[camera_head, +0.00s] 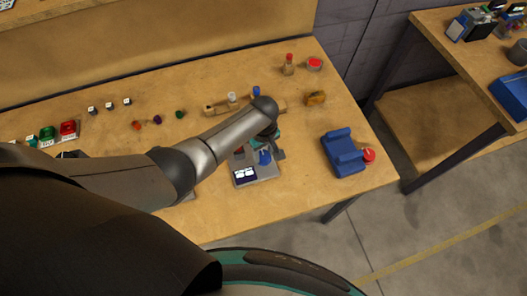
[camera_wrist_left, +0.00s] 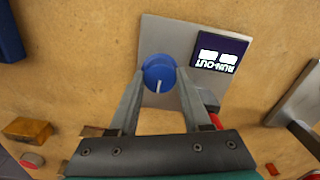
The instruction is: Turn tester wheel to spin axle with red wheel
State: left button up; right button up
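The tester is a grey plate (camera_head: 266,175) near the front of the bench. It has a blue tester wheel (camera_head: 264,157) and a dark display. In the left wrist view the blue wheel (camera_wrist_left: 159,73), with a white mark, appears between my left fingertips (camera_wrist_left: 160,78). The fingers are spread on either side; contact is unclear. The display (camera_wrist_left: 218,52) reads RUN-OUT. A red part (camera_wrist_left: 215,121), possibly the red wheel, is mostly hidden behind a finger; the axle is not clear. In the head view my left gripper (camera_head: 275,146) is over the tester. My right gripper is not seen.
A blue fixture (camera_head: 343,152) with a red button stands right of the tester. A wooden block (camera_head: 222,107) lies behind my arm, an orange-brown block (camera_head: 315,98) to its right. Small coloured parts and red and green trays (camera_head: 68,129) are at left.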

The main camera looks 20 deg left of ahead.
pick_arm(q)
grip_shut()
jog(key=shift+m, duration=0.4)
